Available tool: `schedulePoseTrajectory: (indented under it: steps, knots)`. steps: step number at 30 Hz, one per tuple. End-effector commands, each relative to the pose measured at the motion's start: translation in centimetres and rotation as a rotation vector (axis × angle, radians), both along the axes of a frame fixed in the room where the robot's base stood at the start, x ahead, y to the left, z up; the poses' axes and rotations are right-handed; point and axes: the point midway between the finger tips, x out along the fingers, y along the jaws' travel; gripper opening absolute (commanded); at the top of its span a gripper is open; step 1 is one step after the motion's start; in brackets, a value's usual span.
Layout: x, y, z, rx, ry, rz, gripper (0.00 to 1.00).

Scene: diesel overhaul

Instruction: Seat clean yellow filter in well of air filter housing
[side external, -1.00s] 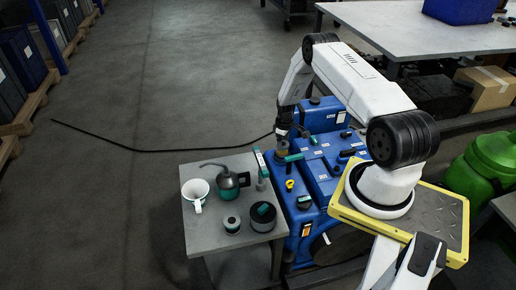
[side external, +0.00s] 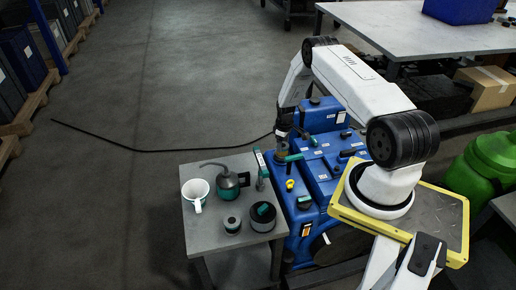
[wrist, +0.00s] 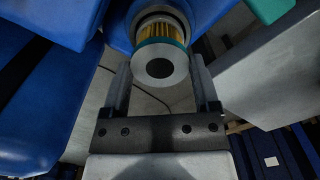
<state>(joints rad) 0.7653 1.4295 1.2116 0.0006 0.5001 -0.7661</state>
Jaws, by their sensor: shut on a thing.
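In the wrist view the yellow filter (wrist: 165,31) has yellow pleats, a teal band and a grey end cap with a dark centre. My gripper (wrist: 160,62) is shut on it, one finger on each side of the cap end. The filter's far end points at a pale round rim on the blue housing (wrist: 204,12); the pleats still show, and I cannot tell how deep the end is inside. In the side view my gripper (side external: 284,134) is over the left edge of the blue engine block (side external: 318,160), and the filter is hard to make out there.
A grey side table (side external: 208,232) stands left of the engine. A black cable lies on the floor, which is otherwise clear at left.

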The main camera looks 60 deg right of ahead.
Motion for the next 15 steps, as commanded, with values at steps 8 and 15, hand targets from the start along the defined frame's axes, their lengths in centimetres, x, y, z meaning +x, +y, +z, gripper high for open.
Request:
schedulePoseTrajectory:
  steps: [8,15]
  knots:
    - [0.01,-0.01,-0.62,0.000,0.000,0.000,0.19]
    - [0.01,-0.01,-1.11,0.000,0.000,0.000,0.19]
